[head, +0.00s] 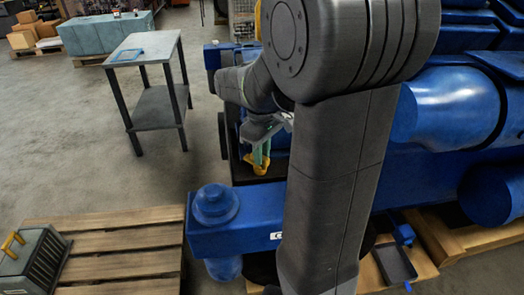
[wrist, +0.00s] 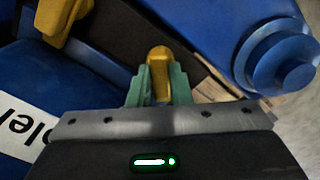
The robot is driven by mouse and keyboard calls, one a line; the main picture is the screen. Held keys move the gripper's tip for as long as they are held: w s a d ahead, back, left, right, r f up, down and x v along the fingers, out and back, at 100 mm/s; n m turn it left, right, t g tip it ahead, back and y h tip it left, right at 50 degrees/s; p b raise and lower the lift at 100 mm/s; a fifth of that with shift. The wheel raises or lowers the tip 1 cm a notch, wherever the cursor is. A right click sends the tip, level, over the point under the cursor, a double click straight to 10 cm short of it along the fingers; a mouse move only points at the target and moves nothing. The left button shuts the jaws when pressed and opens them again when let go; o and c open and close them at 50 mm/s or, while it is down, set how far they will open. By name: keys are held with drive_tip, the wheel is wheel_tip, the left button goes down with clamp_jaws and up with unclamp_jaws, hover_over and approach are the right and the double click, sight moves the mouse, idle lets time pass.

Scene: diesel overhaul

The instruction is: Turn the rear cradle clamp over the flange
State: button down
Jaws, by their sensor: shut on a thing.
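My gripper (wrist: 160,88) has green fingers shut on a yellow clamp (wrist: 159,58), whose rounded end stands out between them. In the head view, my gripper (head: 261,155) points down beside the blue engine, with the yellow clamp (head: 254,168) at its fingertips. A second yellow clamp (wrist: 66,18) shows at the upper left of the wrist view, apart from my gripper. A dark cradle surface (wrist: 143,35) lies between the two clamps. I cannot tell which part is the flange, or whether the held clamp lies over it.
A blue beam (head: 245,222) with a round blue cap (head: 214,204) runs in front. A grey side table (head: 145,48) stands at the back left. A wooden pallet (head: 120,245) lies front left. Grey floor between them is clear. My arm hides part of the engine.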

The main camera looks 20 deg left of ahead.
drive_tip(key=m+p, duration=0.1)
drive_tip(key=m, duration=0.3)
drive_tip(key=shift+s+a+m+p, duration=0.15)
drive_tip(key=shift+m+p, duration=0.15)
drive_tip(key=shift+m, duration=1.9)
drive_tip(key=c, duration=1.3)
unclamp_jaws()
wheel_tip(320, 180, up, 14)
drive_tip(key=shift+f, duration=0.1)
